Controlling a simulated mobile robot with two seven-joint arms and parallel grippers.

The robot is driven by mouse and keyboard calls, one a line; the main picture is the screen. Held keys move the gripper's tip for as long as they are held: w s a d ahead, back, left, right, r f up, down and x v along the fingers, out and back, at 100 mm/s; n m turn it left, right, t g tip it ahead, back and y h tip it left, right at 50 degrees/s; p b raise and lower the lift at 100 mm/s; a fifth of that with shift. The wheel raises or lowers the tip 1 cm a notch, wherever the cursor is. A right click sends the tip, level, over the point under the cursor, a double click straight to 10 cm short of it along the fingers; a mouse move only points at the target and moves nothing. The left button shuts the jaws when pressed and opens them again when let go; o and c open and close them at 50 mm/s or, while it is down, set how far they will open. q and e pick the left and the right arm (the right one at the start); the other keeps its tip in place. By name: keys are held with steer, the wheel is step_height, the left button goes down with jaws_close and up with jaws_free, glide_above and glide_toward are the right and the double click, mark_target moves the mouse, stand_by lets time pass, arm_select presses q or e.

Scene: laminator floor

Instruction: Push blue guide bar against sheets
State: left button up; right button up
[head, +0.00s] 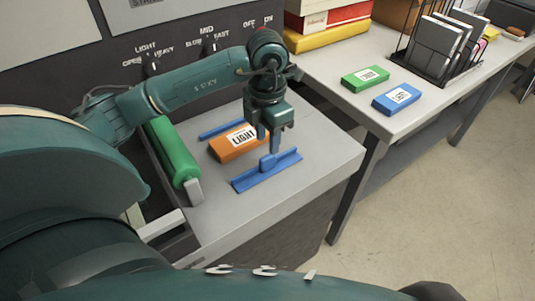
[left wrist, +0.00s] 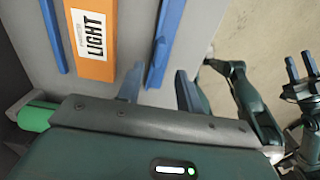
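The blue guide bar (head: 283,167), with a raised tab in its middle, lies on the grey machine table near its front. It also shows in the left wrist view (left wrist: 170,30). The orange sheet pack labelled LIGHT (head: 222,152) lies behind it, with a strip of bare table between them; the left wrist view shows this pack (left wrist: 92,68) too. My left gripper (head: 270,146) points down at the bar's tab. Its fingers (left wrist: 158,86) are apart, one on each side of the bar; contact is unclear. My right gripper (left wrist: 300,68) is open and empty, off the table.
A second blue bar (head: 220,129) lies along the pack's far side. A green roller (head: 172,152) is at the table's left. A side bench (head: 345,62) holds green (head: 365,77) and blue (head: 396,97) packs and a black rack (head: 437,50). Open floor lies right.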

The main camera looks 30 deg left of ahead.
mark_target(268, 156)
arm_select(q)
step_height(268, 156, down, 7)
steer(key=shift+f+p, duration=0.1)
steer(key=shift+p, duration=0.25)
steer(key=shift+w, duration=0.1)
steer(key=shift+c, duration=0.5)
jaws_close()
